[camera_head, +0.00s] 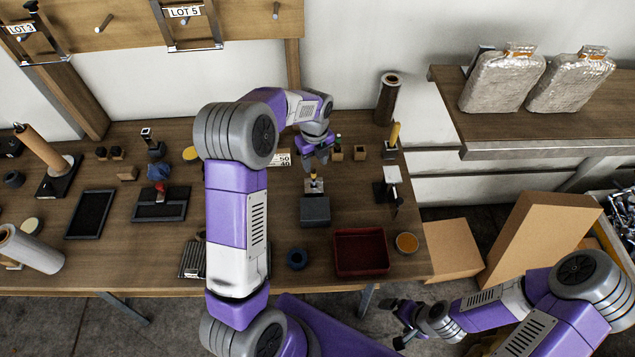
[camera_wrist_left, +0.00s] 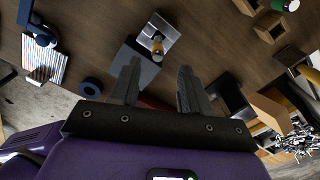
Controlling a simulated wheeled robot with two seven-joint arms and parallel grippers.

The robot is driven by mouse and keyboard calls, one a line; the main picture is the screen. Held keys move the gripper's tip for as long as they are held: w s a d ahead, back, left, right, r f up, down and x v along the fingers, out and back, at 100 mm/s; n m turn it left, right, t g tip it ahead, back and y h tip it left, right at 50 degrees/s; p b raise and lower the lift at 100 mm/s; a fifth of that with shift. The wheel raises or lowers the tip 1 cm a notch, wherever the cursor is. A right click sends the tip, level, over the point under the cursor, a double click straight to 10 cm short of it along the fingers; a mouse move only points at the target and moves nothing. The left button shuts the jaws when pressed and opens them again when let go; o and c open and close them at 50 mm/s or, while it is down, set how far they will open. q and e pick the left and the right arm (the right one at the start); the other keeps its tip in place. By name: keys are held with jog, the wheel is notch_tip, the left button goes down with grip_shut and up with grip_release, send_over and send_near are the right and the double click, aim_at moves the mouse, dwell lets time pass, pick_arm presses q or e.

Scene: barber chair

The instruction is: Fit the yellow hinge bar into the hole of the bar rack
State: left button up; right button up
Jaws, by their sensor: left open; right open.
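A small yellow piece, which looks like the hinge bar (camera_head: 314,177), stands at a silver plate on the far side of a dark grey block (camera_head: 315,211). These look like the bar rack, but I cannot tell for sure. In the left wrist view the yellow bar (camera_wrist_left: 158,46) shows beyond my fingertips, with the grey block (camera_wrist_left: 132,72) behind the left finger. I cannot tell whether the bar sits in a hole. My left gripper (camera_head: 316,158) is open and empty, just behind and above the bar. My right gripper (camera_head: 398,322) is open, low beyond the table's front edge.
A dark red tray (camera_head: 361,251), an orange-filled dish (camera_head: 406,243) and a blue ring (camera_head: 297,258) lie at the front. A stand with a yellow handle (camera_head: 394,134) is to the right. Small wooden blocks (camera_head: 360,152) sit close to my left gripper.

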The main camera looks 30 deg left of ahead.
aim_at(314, 177)
pick_arm(q)
jog(key=f, duration=0.5)
jog(key=f+b, duration=0.1)
jog(key=f, duration=0.2)
jog(key=shift+a+f, duration=0.25)
jog(key=shift+f, duration=0.1)
jog(key=shift+c, duration=0.3)
grip_shut()
